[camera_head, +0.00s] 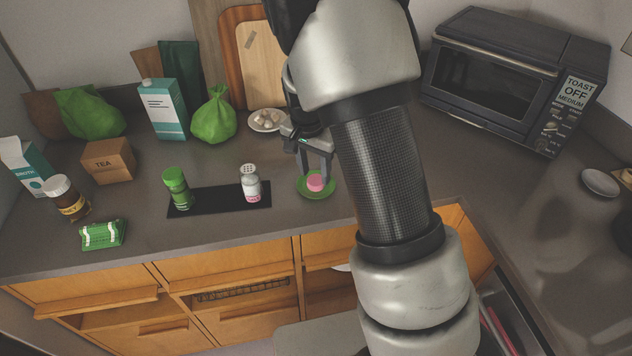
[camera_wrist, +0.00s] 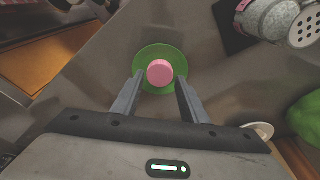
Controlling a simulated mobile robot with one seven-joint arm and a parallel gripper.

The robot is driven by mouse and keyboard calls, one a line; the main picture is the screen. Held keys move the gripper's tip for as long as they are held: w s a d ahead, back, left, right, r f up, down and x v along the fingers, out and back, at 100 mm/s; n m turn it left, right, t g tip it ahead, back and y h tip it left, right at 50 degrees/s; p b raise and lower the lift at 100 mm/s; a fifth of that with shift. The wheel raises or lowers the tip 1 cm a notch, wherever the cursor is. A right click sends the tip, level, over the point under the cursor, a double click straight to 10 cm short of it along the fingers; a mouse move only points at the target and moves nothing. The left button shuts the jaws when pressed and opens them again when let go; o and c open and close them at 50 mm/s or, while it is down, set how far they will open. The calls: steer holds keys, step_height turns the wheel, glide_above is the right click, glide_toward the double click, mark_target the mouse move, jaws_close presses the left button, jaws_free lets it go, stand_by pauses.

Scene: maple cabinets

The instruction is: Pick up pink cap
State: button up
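The pink cap (camera_head: 315,183) sits on a small green dish (camera_head: 303,191) on the dark counter, near its front edge. In the wrist view the pink cap (camera_wrist: 160,72) lies inside the green dish (camera_wrist: 147,52), ahead of my fingertips and roughly centred between them. My gripper (camera_head: 317,176) points down at the dish, with its fingers apart. In the wrist view my gripper (camera_wrist: 160,80) is open, with nothing between its fingers. I cannot tell the exact height of the fingertips above the dish.
A black mat (camera_head: 215,200) left of the dish holds a white shaker (camera_head: 250,180) and a green-capped shaker (camera_head: 177,187). A plate of white round items (camera_head: 266,122) stands behind. A toaster oven (camera_head: 510,75) is at the back right. Bare counter lies between the mat and dish.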

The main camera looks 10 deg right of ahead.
mark_target(315, 180)
step_height(315, 180, down, 2)
steer(key=shift+w+d+f, duration=0.1)
steer(key=shift+w+f, duration=0.05)
steer(key=c, duration=0.7)
step_height(315, 180, up, 10)
steer(key=shift+r, duration=0.1)
stand_by(0.3)
